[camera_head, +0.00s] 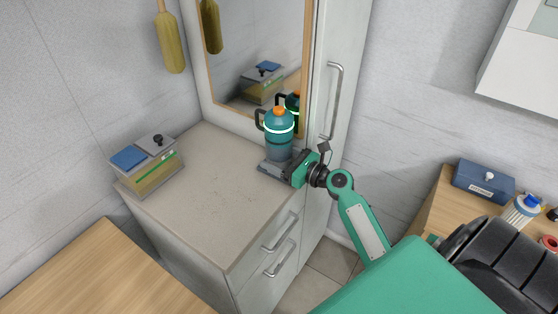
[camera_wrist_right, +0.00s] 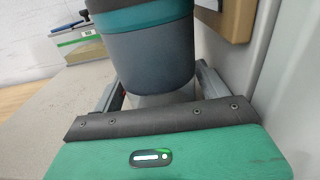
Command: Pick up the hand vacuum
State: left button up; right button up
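The hand vacuum (camera_head: 279,140) looks like a teal and dark grey upright body with a black handle on its left and an orange part on top. It stands upright on the counter near the mirror. My right gripper (camera_head: 277,169) is low at its base, coming from the right. In the right wrist view the vacuum's grey body (camera_wrist_right: 150,58) rises between the two spread fingers of my right gripper (camera_wrist_right: 162,85), one on each side. The fingers look open around it; firm contact does not show. My left gripper is out of view.
The counter (camera_head: 205,200) is clear at its front and middle. A container with blue and grey lids (camera_head: 150,168) stands at its left. A framed mirror (camera_head: 250,60) is right behind the vacuum. A tall cabinet with a handle (camera_head: 335,100) is close on the right.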

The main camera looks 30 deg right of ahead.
jog(key=c, duration=0.8)
jog(key=shift+r, duration=0.15)
